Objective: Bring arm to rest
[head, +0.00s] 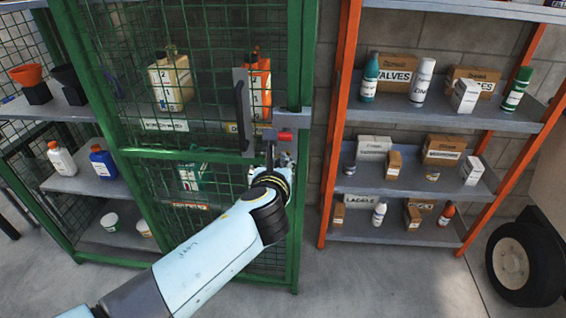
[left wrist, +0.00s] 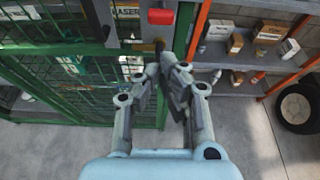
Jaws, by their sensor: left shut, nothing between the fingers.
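My left arm (head: 205,250) reaches in from the lower left. My left gripper (head: 275,152) is shut and empty, just below the red-tipped latch (head: 285,136) on the green mesh cage door (head: 205,60). In the left wrist view the gripper (left wrist: 166,62) has its fingers together, below the red latch piece (left wrist: 161,17). I cannot tell whether the fingers touch the latch. The door stands in line with its frame and looks closed. My right gripper is not in view.
A dark door handle (head: 242,118) is left of the latch. Jugs and bottles stand behind the mesh. An orange-post shelf (head: 440,120) with boxes and bottles is on the right. A black wheel (head: 525,262) stands at lower right. The concrete floor (head: 390,285) between is clear.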

